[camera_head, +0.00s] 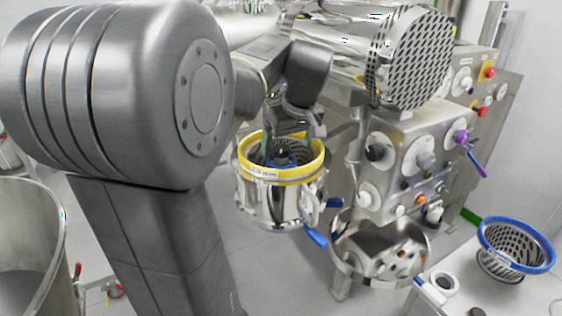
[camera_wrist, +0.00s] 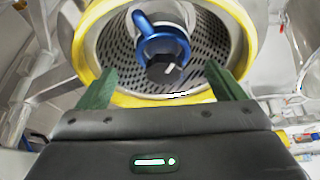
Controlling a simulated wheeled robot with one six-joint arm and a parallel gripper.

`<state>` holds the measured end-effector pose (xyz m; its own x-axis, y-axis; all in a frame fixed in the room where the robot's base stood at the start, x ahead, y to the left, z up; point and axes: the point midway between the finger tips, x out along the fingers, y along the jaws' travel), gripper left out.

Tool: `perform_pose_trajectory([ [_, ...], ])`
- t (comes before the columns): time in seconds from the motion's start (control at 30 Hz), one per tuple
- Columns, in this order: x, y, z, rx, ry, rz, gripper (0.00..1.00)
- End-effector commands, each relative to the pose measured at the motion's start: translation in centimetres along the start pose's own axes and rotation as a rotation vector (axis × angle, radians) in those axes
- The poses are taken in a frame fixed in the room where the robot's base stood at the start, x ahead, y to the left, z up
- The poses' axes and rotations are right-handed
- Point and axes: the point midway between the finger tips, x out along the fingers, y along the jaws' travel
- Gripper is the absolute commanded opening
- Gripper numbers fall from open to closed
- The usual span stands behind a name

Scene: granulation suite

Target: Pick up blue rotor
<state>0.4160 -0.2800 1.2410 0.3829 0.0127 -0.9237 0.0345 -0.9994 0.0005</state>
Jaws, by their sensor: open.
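The blue rotor (camera_wrist: 162,45) sits inside a perforated metal basket with a yellow rim (camera_wrist: 248,40). In the head view the rotor (camera_head: 281,158) shows as a small blue patch inside the yellow-rimmed housing (camera_head: 250,172), partly hidden by my gripper. My gripper (camera_wrist: 165,85) is open, with its two green fingers on either side at the near part of the basket. The rotor lies beyond and between the fingers in the wrist view. I cannot tell whether the fingers touch anything.
A machine with a control panel (camera_head: 411,160) stands right of the housing, below a perforated metal cylinder (camera_head: 410,55). A blue handle (camera_head: 315,237) sticks out below the housing. A steel bowl (camera_head: 345,272) is lower right. A blue-rimmed basket (camera_head: 516,243) rests on a white table (camera_head: 465,290).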

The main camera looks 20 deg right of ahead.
Motion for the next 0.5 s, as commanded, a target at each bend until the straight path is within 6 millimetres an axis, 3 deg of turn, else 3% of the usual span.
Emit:
perform_pose_trajectory([
  [0.3,4.2,-0.5,-0.1,0.0,-0.003,-0.002,0.89],
  [0.5,5.1,-0.5,-0.1,0.0,0.0,0.0,0.89],
])
